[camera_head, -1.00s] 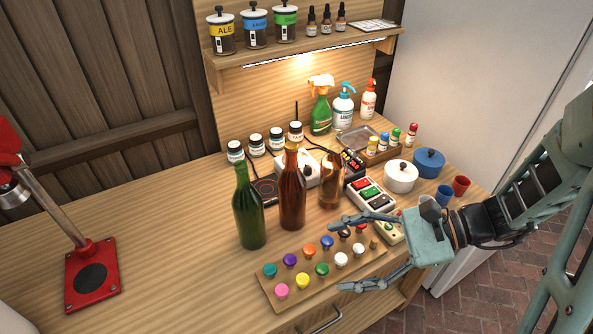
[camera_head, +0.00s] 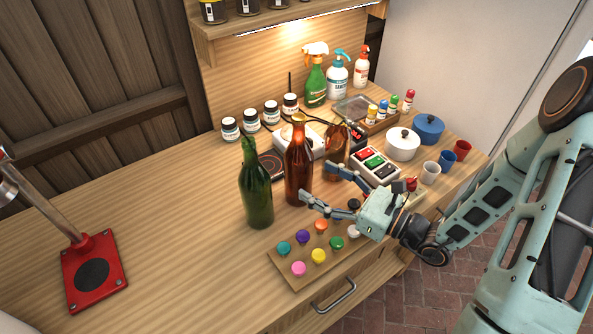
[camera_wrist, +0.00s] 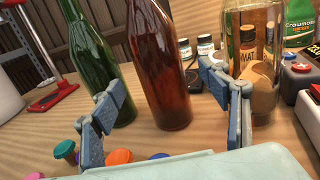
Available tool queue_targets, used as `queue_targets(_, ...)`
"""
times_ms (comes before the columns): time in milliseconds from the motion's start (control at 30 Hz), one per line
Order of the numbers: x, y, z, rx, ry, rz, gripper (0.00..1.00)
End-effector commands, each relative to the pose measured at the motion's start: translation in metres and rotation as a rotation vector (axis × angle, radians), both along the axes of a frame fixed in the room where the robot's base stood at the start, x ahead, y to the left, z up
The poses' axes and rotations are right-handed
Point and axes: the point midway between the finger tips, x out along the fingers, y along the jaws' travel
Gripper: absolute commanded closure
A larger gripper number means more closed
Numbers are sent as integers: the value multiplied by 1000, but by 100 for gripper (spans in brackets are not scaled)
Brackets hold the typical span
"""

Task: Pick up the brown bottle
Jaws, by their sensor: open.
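The brown bottle (camera_head: 298,165) stands upright on the wooden counter, with a tall neck. In the wrist view the brown bottle (camera_wrist: 160,70) stands ahead, between my two open fingers. My gripper (camera_head: 318,192) is open and empty, its fingertips close to the bottle's lower right side in the head view. In the wrist view my gripper (camera_wrist: 158,100) has one finger on each side of the picture's middle. I cannot tell whether a fingertip touches the glass. The green bottle (camera_head: 257,187) stands just left of the brown one.
A shorter amber jar (camera_head: 337,148) stands right behind the brown bottle. A board of coloured knobs (camera_head: 291,277) lies in front, under my gripper. A button box (camera_head: 372,166), white pot (camera_head: 402,145) and cups (camera_head: 430,172) are to the right. The counter's left is mostly clear.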

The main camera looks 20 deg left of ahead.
Motion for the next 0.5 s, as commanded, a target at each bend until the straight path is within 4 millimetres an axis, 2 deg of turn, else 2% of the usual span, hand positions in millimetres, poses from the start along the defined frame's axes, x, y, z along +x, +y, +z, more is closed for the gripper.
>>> queue_targets(233,7,20,1,1,0,3,31)
queue_targets(500,21,57,1,1,-1,4,31)
